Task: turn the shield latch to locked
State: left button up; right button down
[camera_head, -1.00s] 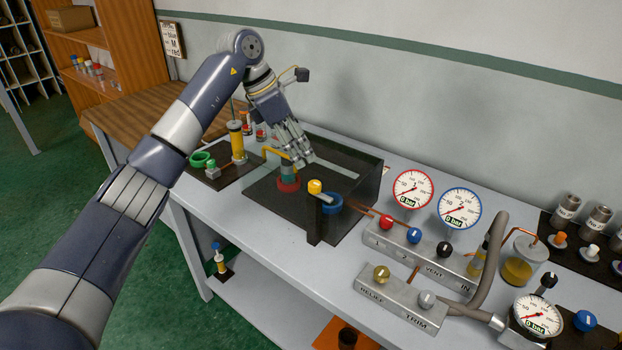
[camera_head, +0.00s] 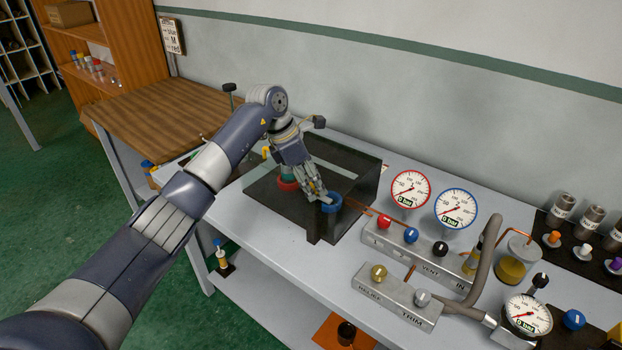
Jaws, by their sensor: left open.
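The dark see-through shield (camera_head: 362,172) stands on the bench around two pipe vises. A red ring vise (camera_head: 287,185) with a teal part above it is at its left, and a blue ring vise (camera_head: 333,205) is at its right. My left gripper (camera_head: 322,198) points down at the blue ring and the shield's front post (camera_head: 315,230). Its fingers are open. My right gripper is out of view.
Red-rimmed (camera_head: 410,189) and blue-rimmed (camera_head: 456,208) gauges stand right of the shield. A grey valve block (camera_head: 420,257) with colored knobs is in front of them. A wooden-topped table (camera_head: 160,110) is at the back left. The bench strip before the shield is clear.

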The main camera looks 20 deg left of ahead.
pick_arm(q)
jog(key=shift+c, duration=0.2)
jog(key=c, duration=1)
jog(key=shift+n, duration=0.3)
jog(key=n+t+y+b, duration=0.1)
jog(key=n, duration=0.2)
jog(key=shift+s+f, duration=0.1)
jog(key=shift+s, duration=0.05)
jog(key=n, duration=0.1)
jog(key=n+y+b, duration=0.1)
jog(key=n, duration=0.1)
jog(key=n+t+b, duration=0.1)
jog(key=shift+d+n+y, duration=0.25)
jog(key=shift+n+y, duration=0.05)
jog(key=shift+n, duration=0.1)
jog(key=n+y+b, duration=0.1)
jog(key=n, duration=0.1)
jog(key=n+y+b, duration=0.1)
jog(key=n+b, duration=0.1)
jog(key=n, duration=0.1)
jog(key=shift+d+n+b, duration=0.2)
jog(key=shift+n+b, duration=0.1)
jog(key=shift+d+n+y+b, duration=0.1)
jog(key=shift+n+y+b, duration=0.75)
jog(key=shift+n, duration=1.05)
